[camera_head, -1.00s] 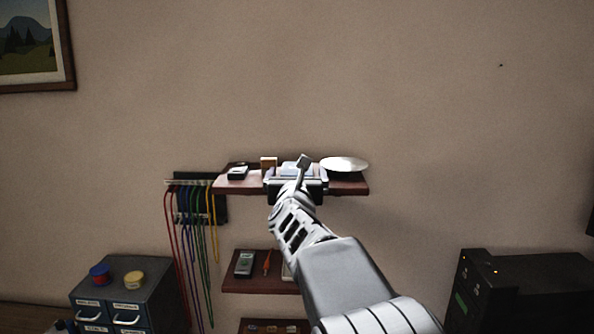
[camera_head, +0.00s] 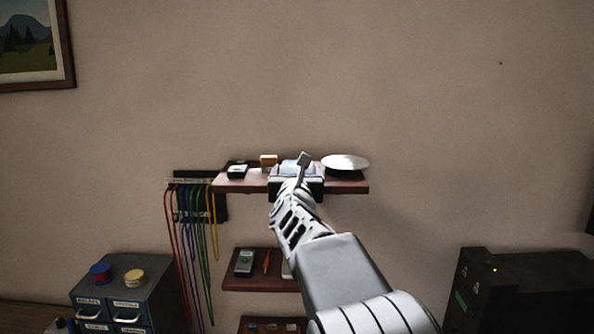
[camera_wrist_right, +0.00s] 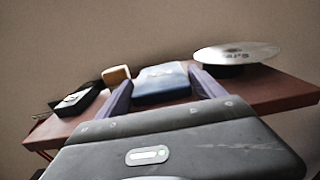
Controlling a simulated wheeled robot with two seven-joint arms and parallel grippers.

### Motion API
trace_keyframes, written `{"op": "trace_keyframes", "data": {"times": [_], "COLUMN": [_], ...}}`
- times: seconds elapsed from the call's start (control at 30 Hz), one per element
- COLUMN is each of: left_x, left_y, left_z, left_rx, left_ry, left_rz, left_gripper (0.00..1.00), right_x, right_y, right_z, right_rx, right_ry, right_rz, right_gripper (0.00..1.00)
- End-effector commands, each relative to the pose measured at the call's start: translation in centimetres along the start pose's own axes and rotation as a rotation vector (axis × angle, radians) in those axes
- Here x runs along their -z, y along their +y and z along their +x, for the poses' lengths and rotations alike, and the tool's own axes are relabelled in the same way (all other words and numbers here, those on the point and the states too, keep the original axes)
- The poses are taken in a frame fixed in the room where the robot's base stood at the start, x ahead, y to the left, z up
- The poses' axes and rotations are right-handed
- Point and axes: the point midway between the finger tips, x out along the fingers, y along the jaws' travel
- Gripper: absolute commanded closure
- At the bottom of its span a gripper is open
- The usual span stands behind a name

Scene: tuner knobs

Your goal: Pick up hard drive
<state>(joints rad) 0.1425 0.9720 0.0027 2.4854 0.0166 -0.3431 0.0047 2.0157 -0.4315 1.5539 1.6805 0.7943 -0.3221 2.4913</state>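A flat, dark blue box with a pale label, which looks like the hard drive (camera_wrist_right: 161,84), lies on the upper shelf (camera_head: 345,187), between the two fingers of my right gripper (camera_wrist_right: 160,88). My left gripper is not in view.
On the shelf, a round plate-like disc (camera_head: 345,162) stands close on the right, a small orange-brown block (camera_head: 268,161) at the back left and a black item with a white face (camera_head: 237,171) further left. Coloured cables (camera_head: 196,240) hang at left. A lower shelf (camera_head: 255,284) is below.

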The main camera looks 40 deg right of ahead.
Motion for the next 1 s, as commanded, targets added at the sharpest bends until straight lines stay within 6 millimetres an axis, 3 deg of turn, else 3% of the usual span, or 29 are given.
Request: {"op": "trace_keyframes", "data": {"times": [0.67,1.0], "left_x": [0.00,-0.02], "left_y": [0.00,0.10], "left_z": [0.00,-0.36], "left_rx": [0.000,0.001], "left_ry": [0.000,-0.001], "left_rz": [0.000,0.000], "left_gripper": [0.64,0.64], "right_x": [0.00,-0.73], "right_y": [0.00,0.00], "right_z": [0.00,0.00], "right_rx": [0.000,0.001], "right_ry": [0.000,-0.002], "right_rz": [0.000,0.001], "right_gripper": [0.78,0.78]}}
